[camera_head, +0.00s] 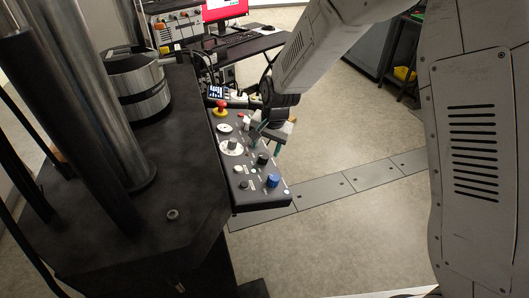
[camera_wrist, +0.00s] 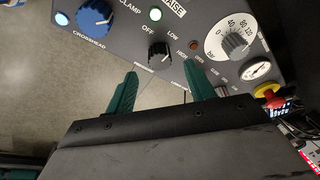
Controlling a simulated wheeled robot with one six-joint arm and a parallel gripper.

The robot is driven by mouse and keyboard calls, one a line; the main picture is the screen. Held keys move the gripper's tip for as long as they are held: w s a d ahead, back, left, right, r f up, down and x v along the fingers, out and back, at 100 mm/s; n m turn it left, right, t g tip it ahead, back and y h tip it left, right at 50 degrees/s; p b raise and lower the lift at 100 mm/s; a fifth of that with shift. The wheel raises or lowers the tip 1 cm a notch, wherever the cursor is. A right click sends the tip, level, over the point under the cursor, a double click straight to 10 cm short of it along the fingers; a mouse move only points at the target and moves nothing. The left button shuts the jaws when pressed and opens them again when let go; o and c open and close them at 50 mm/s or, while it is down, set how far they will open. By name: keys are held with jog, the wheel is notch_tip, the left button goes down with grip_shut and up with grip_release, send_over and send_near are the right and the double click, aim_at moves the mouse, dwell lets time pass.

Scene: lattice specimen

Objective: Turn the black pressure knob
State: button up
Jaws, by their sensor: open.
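The black knob (camera_wrist: 158,53) with OFF, LOW and HIGH marks around it is on the dark control panel (camera_wrist: 200,20), at the top middle of the wrist view. In the head view the black knob (camera_head: 263,159) is near the panel's right edge. My gripper (camera_wrist: 160,70) is open, its two green fingers spread apart with nothing between them. The knob appears just beyond the fingertips, between their lines. In the head view my gripper (camera_head: 266,143) is close to the knob; whether it touches the panel I cannot tell.
A blue CROSSHEAD knob (camera_wrist: 95,15) is to the left and a grey dial marked in bar (camera_wrist: 234,42) to the right. A red and yellow emergency stop (camera_head: 220,108) is farther along the panel. A dark machine body (camera_head: 185,160) borders the panel's left side.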

jog(key=shift+v, duration=1.7)
jog(key=s+d+r+n, duration=0.1)
jog(key=s+d+r, duration=0.5)
jog(key=s, duration=0.5)
jog(key=s+d+r+n+h, duration=0.1)
jog(key=s+d+r+n, duration=0.1)
jog(key=s+d+r, duration=0.5)
jog(key=s+d+r+n, duration=0.1)
jog(key=s+d+r, duration=0.5)
jog(key=s, duration=0.9)
jog(key=d, duration=0.3)
jog(key=shift+s+r+n+g+h, duration=0.15)
jog(key=shift+r+n+g+h, duration=0.15)
jog(key=shift+n+h, duration=0.1)
